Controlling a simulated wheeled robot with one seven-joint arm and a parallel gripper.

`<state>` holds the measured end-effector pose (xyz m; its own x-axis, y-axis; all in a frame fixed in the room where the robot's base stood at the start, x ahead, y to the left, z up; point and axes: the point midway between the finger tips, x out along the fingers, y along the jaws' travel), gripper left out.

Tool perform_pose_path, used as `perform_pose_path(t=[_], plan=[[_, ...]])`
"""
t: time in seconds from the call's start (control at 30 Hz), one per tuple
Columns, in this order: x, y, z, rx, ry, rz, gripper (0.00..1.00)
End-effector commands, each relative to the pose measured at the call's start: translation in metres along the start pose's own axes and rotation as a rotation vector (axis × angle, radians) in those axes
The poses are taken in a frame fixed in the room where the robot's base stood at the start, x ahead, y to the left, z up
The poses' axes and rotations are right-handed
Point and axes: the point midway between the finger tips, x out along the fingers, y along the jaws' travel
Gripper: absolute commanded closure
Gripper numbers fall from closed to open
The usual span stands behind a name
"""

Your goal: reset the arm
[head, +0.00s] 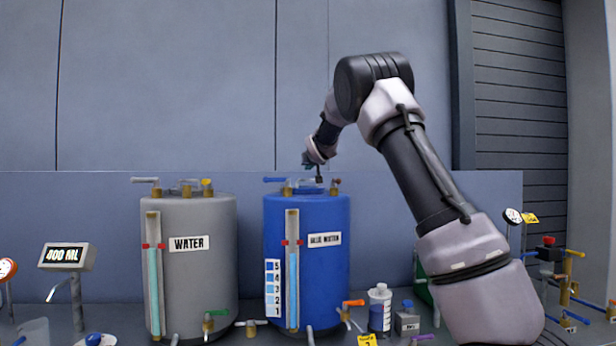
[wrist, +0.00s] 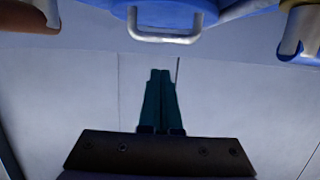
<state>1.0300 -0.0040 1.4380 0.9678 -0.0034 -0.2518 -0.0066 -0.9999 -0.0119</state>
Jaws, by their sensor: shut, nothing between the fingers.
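My arm reaches in from the right of the head view, and my gripper (head: 319,179) is above the blue tank's lid, small and partly lost against the fittings there. In the wrist view my gripper (wrist: 161,72) shows two dark teal fingers lying together, with nothing between them. A pale handle (wrist: 165,38) on a blue surface is just beyond the fingertips, apart from them in the picture. The blue tank (head: 335,270) stands upright with a sight tube and a numbered scale on its front.
A grey tank (head: 210,275) labelled WATER stands to the left, with a 400 ML display (head: 66,257) beside it. Gauges and valve pipes (head: 565,285) crowd the far right.

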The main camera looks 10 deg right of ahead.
Motion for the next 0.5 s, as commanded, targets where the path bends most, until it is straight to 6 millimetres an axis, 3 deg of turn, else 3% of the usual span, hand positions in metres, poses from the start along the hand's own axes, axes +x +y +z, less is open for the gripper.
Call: perform_pose_path(t=[0.03,0.3,0.5], plan=[[-0.004,-0.003,0.018,-0.004,-0.013,-0.001,1.00],[-0.026,-0.001,0.062,-0.002,-0.007,0.000,1.00],[-0.037,0.001,0.083,-0.002,-0.002,0.001,1.00]])
